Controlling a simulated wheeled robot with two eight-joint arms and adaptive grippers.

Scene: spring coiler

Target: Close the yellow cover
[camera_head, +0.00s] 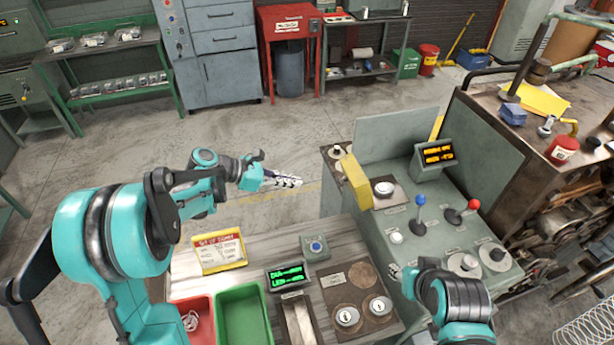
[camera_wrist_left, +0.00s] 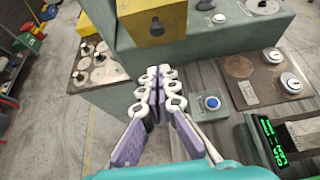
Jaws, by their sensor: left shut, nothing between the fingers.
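The yellow cover (camera_head: 356,182) stands upright, swung open, at the left edge of the green-grey console. Beside it on the console top is a round silver button (camera_head: 383,188) on a dark plate, uncovered. In the left wrist view the yellow cover (camera_wrist_left: 153,22) is at the top, ahead of the fingertips. My left gripper (camera_head: 298,181) is left of the cover with a clear gap, pointing toward it. Its fingers are together and empty, also in the left wrist view (camera_wrist_left: 158,75). My right arm is at the console's lower front; its fingers are hidden from clear view.
The console carries a blue-knobbed lever (camera_head: 419,201), a red-knobbed lever (camera_head: 472,206) and an orange display (camera_head: 438,154). In front is a bench with a red bin (camera_head: 190,318), a green bin (camera_head: 244,314) and a blue button box (camera_head: 316,247). Open floor lies left of the console.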

